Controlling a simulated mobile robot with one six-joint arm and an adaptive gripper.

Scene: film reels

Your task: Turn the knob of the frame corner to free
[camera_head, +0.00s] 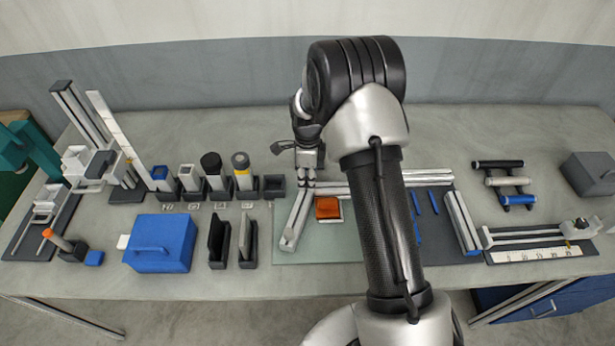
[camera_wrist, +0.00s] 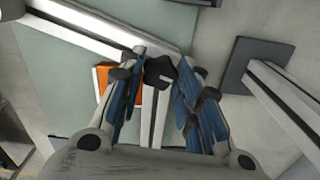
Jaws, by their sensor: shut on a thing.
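The frame corner is made of pale aluminium bars (camera_head: 296,219) that meet at an angle on a grey-green mat (camera_head: 345,247). My gripper (camera_head: 307,181) is down at this corner, pointing downward. In the wrist view the blue-padded fingers of my gripper (camera_wrist: 160,74) stand on either side of a small black knob (camera_wrist: 160,69) and are shut on it. The knob sits where the bars (camera_wrist: 92,27) meet. In the head view the knob is hidden by my gripper, and which way it is set cannot be told.
An orange block (camera_head: 328,208) lies inside the corner, close to my gripper. A dark square holder (camera_head: 273,187) stands just left, with several cylinders in holders beyond. A blue box (camera_head: 160,243) is at the front left. My arm hides part of the mat.

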